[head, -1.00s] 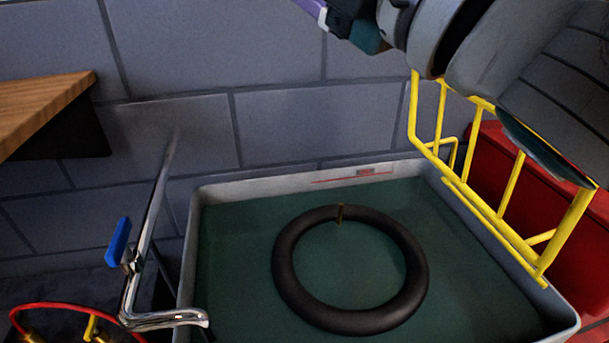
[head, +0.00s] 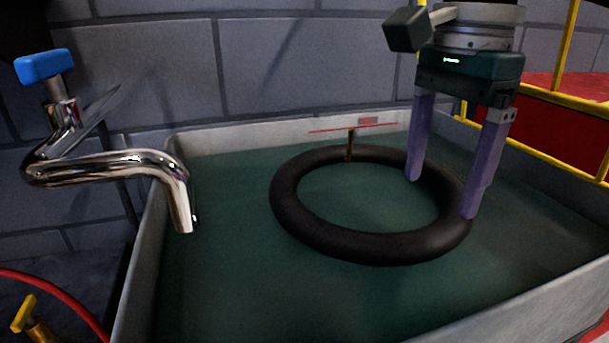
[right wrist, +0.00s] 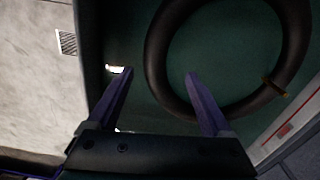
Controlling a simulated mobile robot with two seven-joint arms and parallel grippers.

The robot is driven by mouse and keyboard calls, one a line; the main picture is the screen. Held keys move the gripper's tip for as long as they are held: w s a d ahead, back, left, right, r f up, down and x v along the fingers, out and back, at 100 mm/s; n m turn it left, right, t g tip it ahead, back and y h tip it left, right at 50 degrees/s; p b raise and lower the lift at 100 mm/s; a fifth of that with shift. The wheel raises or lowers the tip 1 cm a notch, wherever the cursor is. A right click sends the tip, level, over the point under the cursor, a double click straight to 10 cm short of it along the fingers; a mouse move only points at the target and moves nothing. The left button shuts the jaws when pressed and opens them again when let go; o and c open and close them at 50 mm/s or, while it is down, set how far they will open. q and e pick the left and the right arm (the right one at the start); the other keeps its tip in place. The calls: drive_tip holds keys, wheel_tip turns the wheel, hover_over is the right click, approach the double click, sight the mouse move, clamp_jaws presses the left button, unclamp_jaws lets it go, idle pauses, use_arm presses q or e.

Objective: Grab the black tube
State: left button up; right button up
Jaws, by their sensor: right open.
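The black tube (head: 330,238) is a ring lying in the green water of a grey basin, with a thin brown valve stem standing at its far side. It also shows in the right wrist view (right wrist: 156,60). My right gripper (head: 440,195) points down at the right side of the tube, its two purple fingers apart. In the head view one fingertip overlaps the inner edge and the other the outer edge. In the right wrist view the open fingers (right wrist: 160,78) reach toward the ring's near side; I cannot tell whether they touch it. My left gripper is not in view.
The grey basin (head: 142,262) has raised walls around the tube. A chrome tap (head: 120,165) with a blue handle reaches over its left edge. A yellow rail (head: 540,161) and a red object (head: 545,122) are at the right. A brick wall stands behind.

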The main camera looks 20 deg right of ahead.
sight(430, 232)
drive_tip(key=f, duration=0.4)
drive_tip(key=f+b, duration=0.1)
drive_tip(key=f, duration=0.2)
drive_tip(key=shift+s+a, duration=0.2)
drive_tip(key=shift+s, duration=0.2)
drive_tip(key=shift+c, duration=0.2)
clamp_jaws()
